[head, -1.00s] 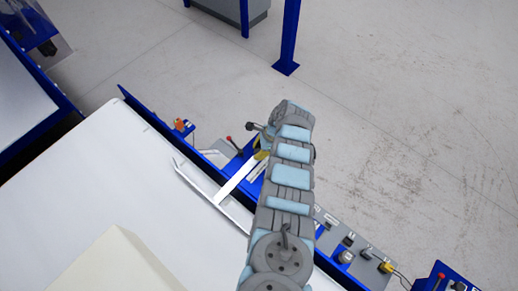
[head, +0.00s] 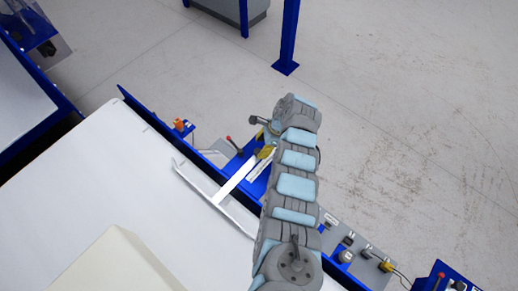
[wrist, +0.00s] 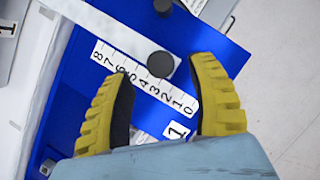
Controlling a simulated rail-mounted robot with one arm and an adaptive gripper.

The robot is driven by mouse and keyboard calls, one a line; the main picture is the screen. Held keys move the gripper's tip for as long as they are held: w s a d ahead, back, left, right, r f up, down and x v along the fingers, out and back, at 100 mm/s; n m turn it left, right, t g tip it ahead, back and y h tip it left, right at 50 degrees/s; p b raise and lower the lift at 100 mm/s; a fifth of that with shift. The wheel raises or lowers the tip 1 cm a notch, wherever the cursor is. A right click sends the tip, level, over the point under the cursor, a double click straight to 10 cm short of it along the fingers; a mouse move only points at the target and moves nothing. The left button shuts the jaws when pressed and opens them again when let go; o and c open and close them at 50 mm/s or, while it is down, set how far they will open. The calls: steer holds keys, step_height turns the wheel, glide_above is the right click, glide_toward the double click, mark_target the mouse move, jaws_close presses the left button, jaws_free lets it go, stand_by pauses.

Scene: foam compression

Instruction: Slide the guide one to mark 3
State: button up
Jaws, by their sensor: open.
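Guide one is the white T-shaped bar (head: 236,180) lying across the edge of the white table, with a long crossbar on the tabletop. In the wrist view, its pale bar (wrist: 108,28) runs toward a dark round knob (wrist: 160,64). A scale (wrist: 125,71) numbered 8 to 0 lies beside the knob on a blue plate, with a label "1" (wrist: 176,130) below. The knob appears beside marks 3 to 4, but the exact reading is unclear. My gripper (wrist: 163,72) is open, its yellow fingers on either side of the knob with gaps. In the head view my arm partly hides it.
A cream block (head: 115,265) stands on the white table (head: 120,180). A red-tipped lever (head: 229,139) and an orange part (head: 179,124) are along the blue edge. A control panel (head: 350,250) lies right of my arm. Another dark knob (wrist: 163,6) shows at the wrist view's top.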

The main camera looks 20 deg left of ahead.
steer(key=v, duration=0.8)
steer(key=shift+r, duration=0.15)
stand_by(0.5)
